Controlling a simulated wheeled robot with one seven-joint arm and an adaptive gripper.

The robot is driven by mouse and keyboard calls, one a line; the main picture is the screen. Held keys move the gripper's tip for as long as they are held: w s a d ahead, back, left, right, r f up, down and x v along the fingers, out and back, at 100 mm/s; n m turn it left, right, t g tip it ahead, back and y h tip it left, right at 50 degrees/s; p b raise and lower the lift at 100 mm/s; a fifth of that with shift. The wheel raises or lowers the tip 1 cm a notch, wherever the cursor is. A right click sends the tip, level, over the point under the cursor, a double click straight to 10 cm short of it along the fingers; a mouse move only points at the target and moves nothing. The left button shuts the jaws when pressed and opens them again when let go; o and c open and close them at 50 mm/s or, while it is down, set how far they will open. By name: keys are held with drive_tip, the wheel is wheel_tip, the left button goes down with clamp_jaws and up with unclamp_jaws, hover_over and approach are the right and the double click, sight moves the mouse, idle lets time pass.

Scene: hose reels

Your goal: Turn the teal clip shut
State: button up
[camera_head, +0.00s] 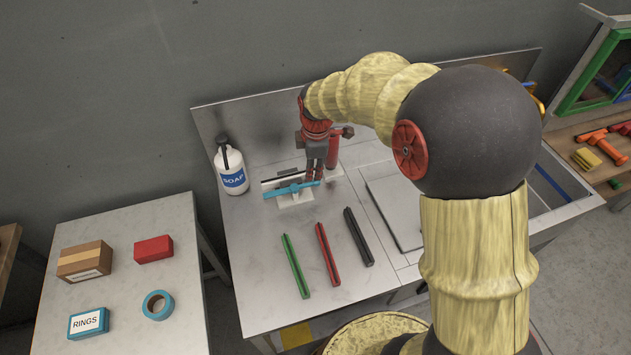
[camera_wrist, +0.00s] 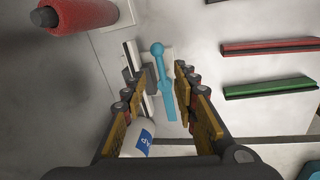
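The teal clip (camera_head: 291,190) is a long narrow bar with a round knob at one end. It lies on a white base (camera_head: 296,201) near the back of the steel counter. In the wrist view the teal clip (camera_wrist: 166,92) shows between my gripper's fingers, its knob away from the wrist. My gripper (camera_head: 314,177) hangs above the clip's right part. In the wrist view my gripper (camera_wrist: 155,73) is open, with a wide gap and nothing held. I cannot tell whether a finger touches the clip. Part of the base is hidden by the gripper.
A soap bottle (camera_head: 232,170) stands left of the clip. Green (camera_head: 295,266), red (camera_head: 328,254) and black (camera_head: 358,237) strips lie in front of it. A red roller (camera_wrist: 82,15) is in the wrist view's top left. A side table (camera_head: 110,335) stands at left.

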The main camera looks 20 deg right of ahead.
sight(310, 183)
drive_tip(key=shift+n, duration=0.9)
drive_tip(key=f, duration=0.2)
drive_tip(key=w+f+b, duration=0.1)
drive_tip(key=f, duration=0.2)
drive_tip(key=f+b, duration=0.1)
drive_tip(key=f, duration=0.1)
drive_tip(key=shift+w+f, duration=0.3)
drive_tip(key=shift+f, duration=0.1)
drive_tip(key=shift+r, duration=0.1)
clamp_jaws()
drive_tip(key=shift+w+r, duration=0.1)
drive_tip(key=shift+w, duration=0.05)
